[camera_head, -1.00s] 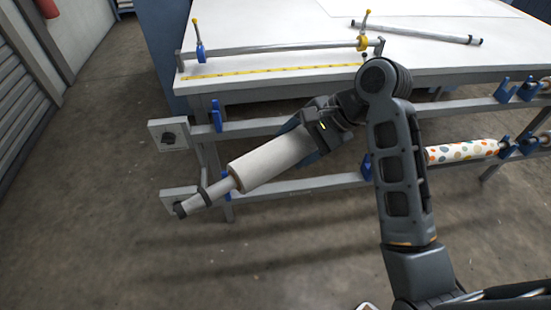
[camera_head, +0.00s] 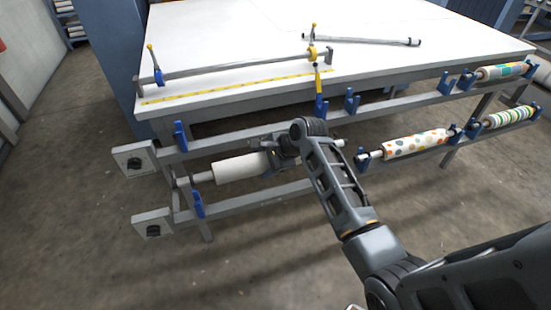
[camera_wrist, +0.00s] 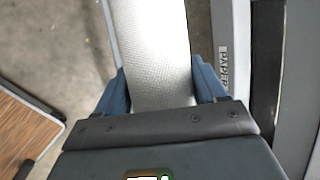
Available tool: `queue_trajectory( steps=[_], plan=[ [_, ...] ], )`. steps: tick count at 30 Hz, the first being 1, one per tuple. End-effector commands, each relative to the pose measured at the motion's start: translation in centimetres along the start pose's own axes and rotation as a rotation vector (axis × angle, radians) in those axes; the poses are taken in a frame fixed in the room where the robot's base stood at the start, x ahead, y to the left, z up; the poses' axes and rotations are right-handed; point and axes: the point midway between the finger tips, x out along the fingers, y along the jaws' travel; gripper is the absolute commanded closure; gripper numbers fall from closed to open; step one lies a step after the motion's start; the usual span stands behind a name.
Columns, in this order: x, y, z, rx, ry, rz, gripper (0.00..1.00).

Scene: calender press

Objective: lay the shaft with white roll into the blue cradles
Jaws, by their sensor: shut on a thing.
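The white roll (camera_head: 240,167) on its grey shaft is in my gripper (camera_head: 272,156), near the left part of the press frame. The roll lies nearly along the rails, between the upper and lower rail in the picture. Its left shaft end (camera_head: 184,181) shows between the upper left blue cradle (camera_head: 181,136) and the lower left blue cradle (camera_head: 198,204), apart from both. Another upper blue cradle (camera_head: 320,106) stands farther right. In the wrist view the two blue fingers (camera_wrist: 160,85) are shut on the white roll (camera_wrist: 152,40). My arm hides part of the shaft's right side.
Patterned rolls, one dotted (camera_head: 415,143) and one striped (camera_head: 510,118), lie in cradles on the right. The white table (camera_head: 230,50) stands behind the rails, with a bar (camera_head: 362,41) and yellow tape (camera_head: 230,88) on it. Floor in front is clear.

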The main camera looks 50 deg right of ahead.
Motion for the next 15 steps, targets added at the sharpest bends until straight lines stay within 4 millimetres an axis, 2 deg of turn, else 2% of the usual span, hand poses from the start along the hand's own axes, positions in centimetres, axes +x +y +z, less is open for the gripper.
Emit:
queue_trajectory(
  steps=[8, 15],
  plan=[
    [0.3, 0.0, -0.2, 0.003, 0.002, -0.004, 0.79],
    [1.4, 0.7, -0.6, 0.003, 0.002, -0.002, 0.79]
  ],
)
